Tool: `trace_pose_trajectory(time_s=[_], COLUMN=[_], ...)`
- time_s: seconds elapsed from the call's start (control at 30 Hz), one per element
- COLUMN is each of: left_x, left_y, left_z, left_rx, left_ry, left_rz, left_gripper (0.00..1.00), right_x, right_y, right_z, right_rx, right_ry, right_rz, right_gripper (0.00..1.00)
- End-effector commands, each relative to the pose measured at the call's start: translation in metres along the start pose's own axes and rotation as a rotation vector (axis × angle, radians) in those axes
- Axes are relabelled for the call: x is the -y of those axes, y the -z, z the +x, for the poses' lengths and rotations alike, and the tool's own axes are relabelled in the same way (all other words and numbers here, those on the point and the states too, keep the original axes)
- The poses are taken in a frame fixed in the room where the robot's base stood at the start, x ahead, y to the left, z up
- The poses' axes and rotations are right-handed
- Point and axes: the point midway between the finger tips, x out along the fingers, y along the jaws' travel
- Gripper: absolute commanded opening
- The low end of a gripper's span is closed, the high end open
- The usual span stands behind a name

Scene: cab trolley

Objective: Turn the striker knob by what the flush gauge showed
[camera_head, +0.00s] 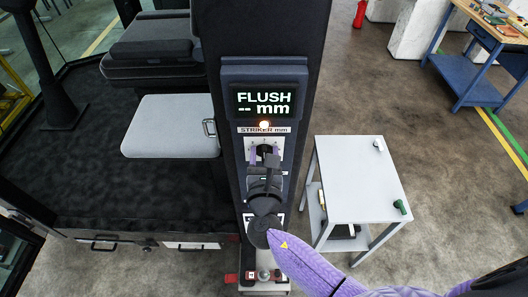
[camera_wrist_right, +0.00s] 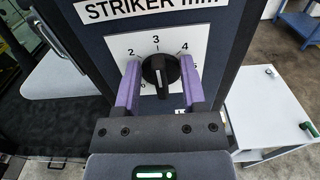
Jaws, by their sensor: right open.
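The striker knob (camera_wrist_right: 160,72) is black with a white mark on its face. It sits on a white dial plate (camera_wrist_right: 118,46) numbered 2, 3 and 4 along the top; lower numerals are partly hidden. I cannot tell exactly which number the mark points to. My right gripper (camera_wrist_right: 160,82) is open, with one purple finger on each side of the knob, apparently not clamped. In the head view the right gripper (camera_head: 264,161) covers most of the knob. The gauge display (camera_head: 264,101) above reads "FLUSH -- mm". My left gripper is out of view.
A lit lamp (camera_head: 264,125) sits between display and STRIKER mm label (camera_head: 264,130). A white trolley (camera_head: 355,180) with a green-handled item (camera_head: 400,206) stands right of the dark pillar. A blue workbench (camera_head: 470,75) stands far right.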

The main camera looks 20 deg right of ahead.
Motion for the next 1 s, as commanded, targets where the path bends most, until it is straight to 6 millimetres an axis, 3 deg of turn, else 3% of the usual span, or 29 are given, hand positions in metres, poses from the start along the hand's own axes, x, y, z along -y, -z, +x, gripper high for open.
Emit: trace_pose_trajectory(time_s=[0.2, 0.47, 1.0], left_x=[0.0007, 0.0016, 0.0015], left_y=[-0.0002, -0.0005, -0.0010], left_z=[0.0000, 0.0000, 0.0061], left_rx=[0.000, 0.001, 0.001], left_ry=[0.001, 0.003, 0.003], left_rz=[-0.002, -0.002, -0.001], left_gripper=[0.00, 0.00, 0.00], right_x=[0.0000, 0.0001, 0.0010], right_y=[0.0001, 0.0000, 0.0011], right_z=[0.0004, 0.0003, 0.0003], right_rx=[0.000, 0.000, 0.001], right_ry=[0.000, 0.000, 0.000], right_rz=[0.001, 0.001, 0.071], right_gripper=[0.53, 0.00, 0.00])
